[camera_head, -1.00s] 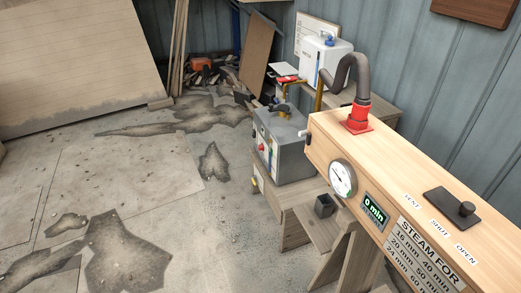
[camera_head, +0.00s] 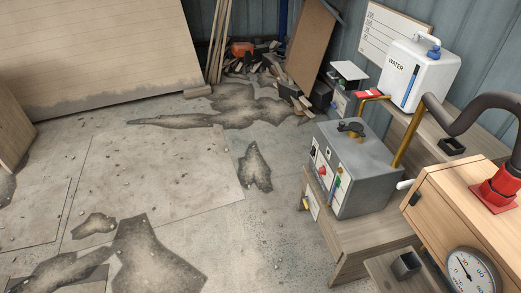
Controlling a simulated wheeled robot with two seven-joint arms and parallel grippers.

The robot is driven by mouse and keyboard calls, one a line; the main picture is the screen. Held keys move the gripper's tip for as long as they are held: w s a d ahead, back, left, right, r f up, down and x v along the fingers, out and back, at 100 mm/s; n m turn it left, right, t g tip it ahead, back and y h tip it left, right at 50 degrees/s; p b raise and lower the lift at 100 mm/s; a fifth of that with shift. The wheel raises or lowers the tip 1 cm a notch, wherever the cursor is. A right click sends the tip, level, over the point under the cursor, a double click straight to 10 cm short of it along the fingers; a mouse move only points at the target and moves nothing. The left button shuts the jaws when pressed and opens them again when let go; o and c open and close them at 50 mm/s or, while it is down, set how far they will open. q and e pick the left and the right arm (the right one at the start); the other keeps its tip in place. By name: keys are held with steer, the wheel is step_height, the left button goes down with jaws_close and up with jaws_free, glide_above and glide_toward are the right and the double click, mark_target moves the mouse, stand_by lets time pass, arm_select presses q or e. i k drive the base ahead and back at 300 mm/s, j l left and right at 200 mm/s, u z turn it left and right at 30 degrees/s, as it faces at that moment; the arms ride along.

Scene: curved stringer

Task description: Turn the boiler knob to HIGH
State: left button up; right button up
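The boiler is a grey metal box (camera_head: 365,170) on a low wooden stand at the right of the head view. Its left-facing front panel carries a red knob or button (camera_head: 322,170), a sight tube and small labels. The knob's setting and the lettering are too small to read. A dark fitting (camera_head: 351,128) sits on the boiler's top. Neither of my grippers shows in the view.
A wooden steam box (camera_head: 450,215) with a gauge (camera_head: 470,271) and red hose fitting (camera_head: 498,188) stands at the right. A white water tank (camera_head: 417,75) is on a bench behind the boiler. Open, stained concrete floor (camera_head: 160,175) lies left of the boiler.

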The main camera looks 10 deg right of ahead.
mark_target(321, 170)
steer(key=i+j, duration=0.15)
steer(key=i, duration=0.6)
steer(key=i+j, duration=0.1)
steer(key=i, duration=0.7)
steer(key=z, duration=0.05)
